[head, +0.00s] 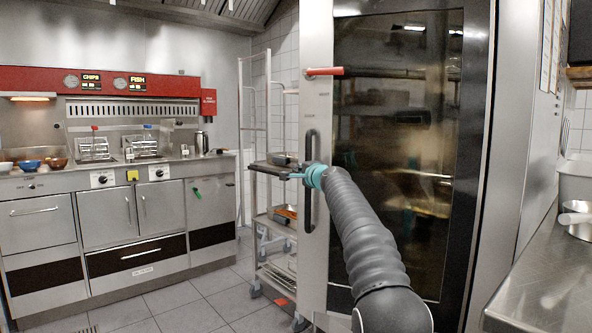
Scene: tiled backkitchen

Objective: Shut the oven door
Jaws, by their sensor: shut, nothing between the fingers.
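The oven is a tall unit with a dark glass door (395,130) in the middle right of the head view. A pale metal strip (316,110) with a black vertical handle (309,210) runs down the door's left side. I cannot tell how far the door stands open. My arm reaches up from the bottom across the glass. My gripper (287,176), past a teal band at the wrist, is shut and empty.
A wheeled rack (258,165) with trays stands just left of the oven, behind my gripper. A steel fryer counter (120,185) with a red panel lines the left wall. A steel worktop (545,275) is close at the right. Tiled floor (190,300) is clear at lower left.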

